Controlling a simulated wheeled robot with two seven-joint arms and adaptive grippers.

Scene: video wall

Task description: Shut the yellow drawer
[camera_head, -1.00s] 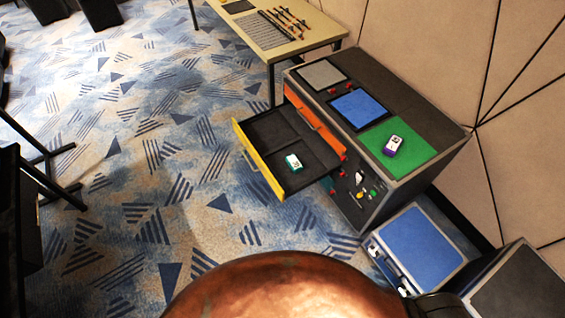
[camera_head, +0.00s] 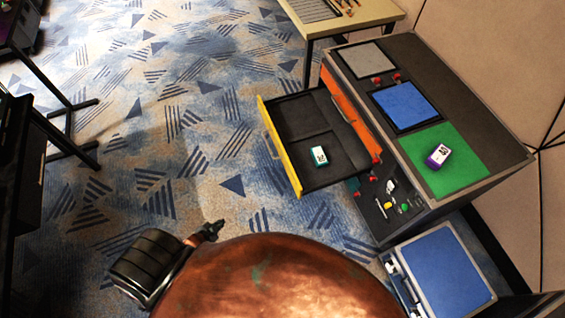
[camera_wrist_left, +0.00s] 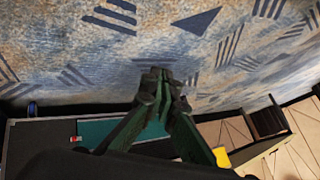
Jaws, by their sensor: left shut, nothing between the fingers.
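The yellow drawer (camera_head: 278,147) stands pulled out from the left side of the dark cabinet (camera_head: 455,95), its yellow front and handle facing left. A small white and green box (camera_head: 319,156) lies inside it. My left gripper (camera_head: 214,229) is shut and empty over the carpet, lower left of the drawer and apart from it in the picture. The left wrist view shows its closed fingers (camera_wrist_left: 160,78) against the carpet. A small yellow patch (camera_wrist_left: 221,156) shows there beside the fingers; I cannot tell what it is. My right gripper is not in view.
An orange drawer front (camera_head: 350,112) shows in the cabinet beside the yellow drawer. A purple and white box (camera_head: 439,156) rests on the green mat (camera_head: 460,172) on top. A blue-topped unit (camera_head: 450,272) stands below right. Carpet left of the drawer is clear.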

